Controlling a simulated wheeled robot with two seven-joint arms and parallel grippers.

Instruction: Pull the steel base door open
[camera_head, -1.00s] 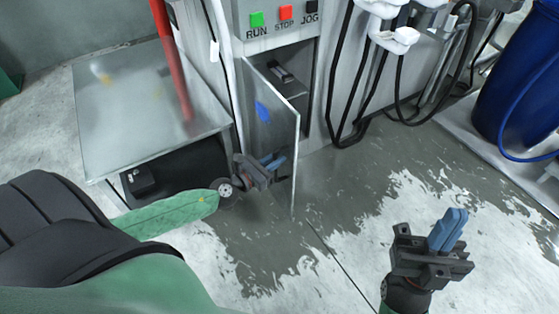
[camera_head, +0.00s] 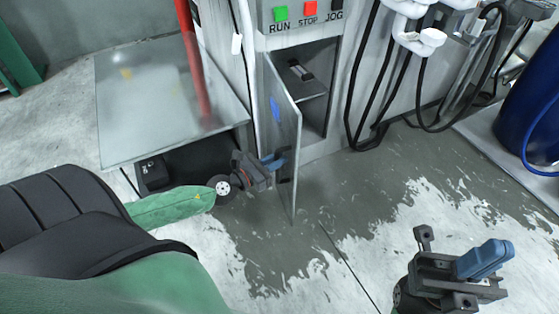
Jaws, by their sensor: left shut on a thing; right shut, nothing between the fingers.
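The steel base door (camera_head: 283,148) hangs partly open on the grey cabinet under the RUN, STOP and JOG buttons. It is hinged on its left side and swung out toward me. My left gripper (camera_head: 274,161) is at the outer face of the door, low near its free edge, with its blue fingers shut on what looks like the door's dark handle (camera_head: 285,166). The exact grip is small in the picture. My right gripper (camera_head: 484,259) is shut and empty, above the floor at the lower right, well away from the door.
The opening (camera_head: 314,90) shows a shelf with a small item. A steel table (camera_head: 165,95) with a red post stands left of the cabinet, close to my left arm. Black cables hang right of it. A blue drum (camera_head: 530,110) stands far right. The wet floor ahead is clear.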

